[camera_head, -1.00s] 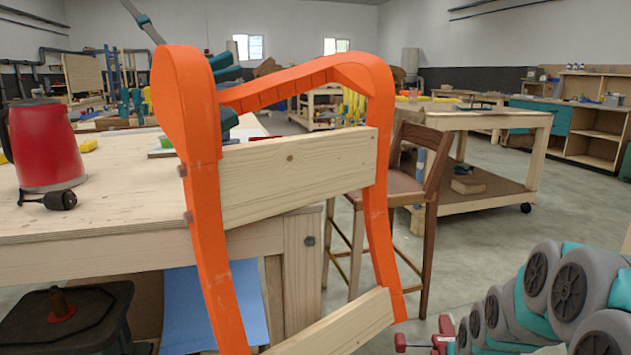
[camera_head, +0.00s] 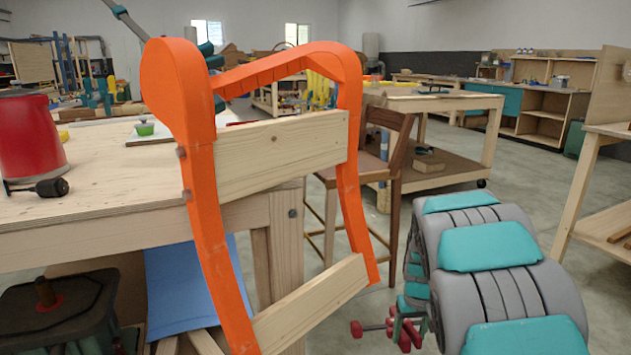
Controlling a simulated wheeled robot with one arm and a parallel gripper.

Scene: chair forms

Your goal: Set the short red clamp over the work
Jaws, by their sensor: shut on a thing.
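The work is an orange chair form (camera_head: 207,215) with two curved legs and a bent top. A wide pale board (camera_head: 275,155) crosses it, and a lower pale board (camera_head: 310,302) crosses near the bottom. The short red clamp (camera_head: 402,333) is at the bottom, to the right of the lower board and apart from it in the picture. My gripper (camera_head: 413,318) is shut on the clamp, mostly hidden behind my grey and teal arm. Part of the clamp is also hidden there.
A wooden workbench (camera_head: 95,190) with a red canister (camera_head: 28,140) stands left, behind the form. A wooden chair (camera_head: 385,160) stands behind the form. A bench (camera_head: 590,160) stands at right. Open floor (camera_head: 500,190) lies between.

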